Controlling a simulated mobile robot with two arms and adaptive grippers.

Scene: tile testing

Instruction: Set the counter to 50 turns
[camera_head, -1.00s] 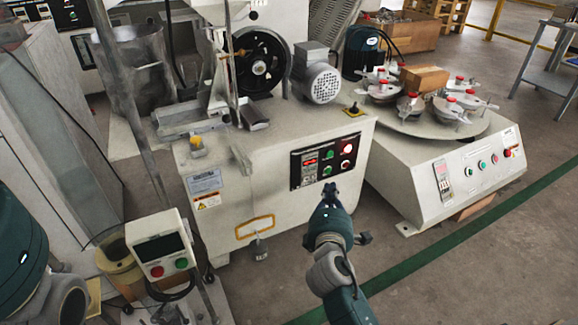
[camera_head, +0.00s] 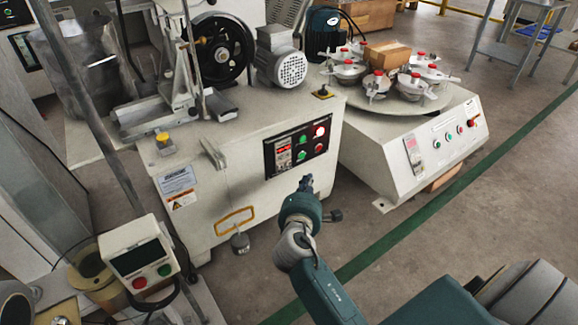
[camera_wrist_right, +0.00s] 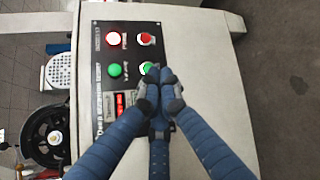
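The counter (camera_head: 284,156) is a small module with red lit digits on the black control panel (camera_head: 268,166) of the beige machine. In the right wrist view the counter (camera_wrist_right: 120,104) lies left of the fingers, and its digits are too small to read. Buttons sit beside it, with one red light lit. My right gripper (camera_head: 306,183) is just below the panel in the head view. In the right wrist view its fingertips (camera_wrist_right: 161,92) are together, with nothing seen between them, over the panel's lower right edge. Contact cannot be told. My left gripper is out of view.
A white machine (camera_head: 440,160) with a turntable of red-topped clamps stands to the right. A small control box (camera_head: 135,250) with red and green buttons stands front left.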

